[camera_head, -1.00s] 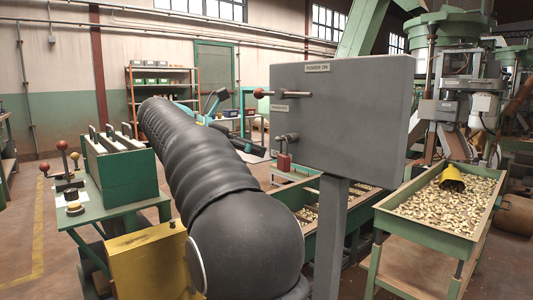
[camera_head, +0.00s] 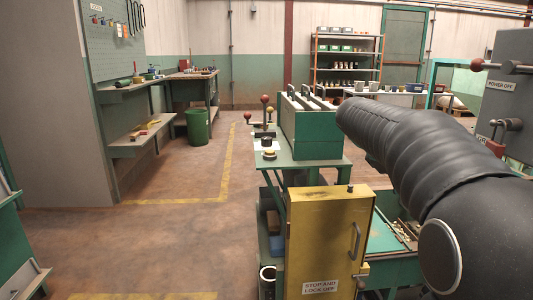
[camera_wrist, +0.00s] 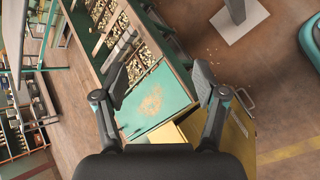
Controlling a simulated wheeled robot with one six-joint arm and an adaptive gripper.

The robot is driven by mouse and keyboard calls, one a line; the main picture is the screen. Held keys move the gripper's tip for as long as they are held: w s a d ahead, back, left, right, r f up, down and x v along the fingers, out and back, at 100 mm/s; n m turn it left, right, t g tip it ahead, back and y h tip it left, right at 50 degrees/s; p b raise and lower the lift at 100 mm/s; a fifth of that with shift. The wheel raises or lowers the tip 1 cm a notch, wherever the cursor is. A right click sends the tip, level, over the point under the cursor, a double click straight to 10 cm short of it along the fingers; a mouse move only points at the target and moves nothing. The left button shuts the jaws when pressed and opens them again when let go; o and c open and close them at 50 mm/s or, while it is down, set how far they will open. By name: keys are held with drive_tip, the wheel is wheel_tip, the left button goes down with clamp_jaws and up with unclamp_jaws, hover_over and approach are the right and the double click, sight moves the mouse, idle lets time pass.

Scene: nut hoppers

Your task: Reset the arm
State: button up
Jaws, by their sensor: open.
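My gripper (camera_wrist: 160,88) shows in the wrist view with its two fingers spread wide apart and nothing between them. It hangs above a green tray end (camera_wrist: 160,98) and the corner of a yellow cabinet (camera_wrist: 220,145). In the head view my black-sleeved arm reaches in from the lower right, and the gripper itself is hidden there.
The yellow lock-off cabinet (camera_head: 325,240) stands low at centre. A green cart with a slotted box (camera_head: 312,135) and red-knobbed levers is behind it. A grey power panel (camera_head: 508,85) is at the right edge. The floor (camera_head: 185,175) at left is clear.

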drive_tip(key=s+a+f+m+t+y, duration=0.2)
drive_tip(key=s+a+f+m+y, duration=0.45)
drive_tip(key=s+a+f, duration=0.55)
drive_tip(key=s+a+f+m+t+y, duration=0.1)
drive_tip(key=s+a, duration=0.2)
drive_tip(key=s, duration=0.4)
drive_tip(key=s+a+f+m+t+y, duration=0.1)
drive_tip(key=s+a+f+m, duration=0.1)
drive_tip(key=s, duration=0.6)
drive_tip(key=shift+a, duration=0.5)
drive_tip(key=shift+y, duration=0.25)
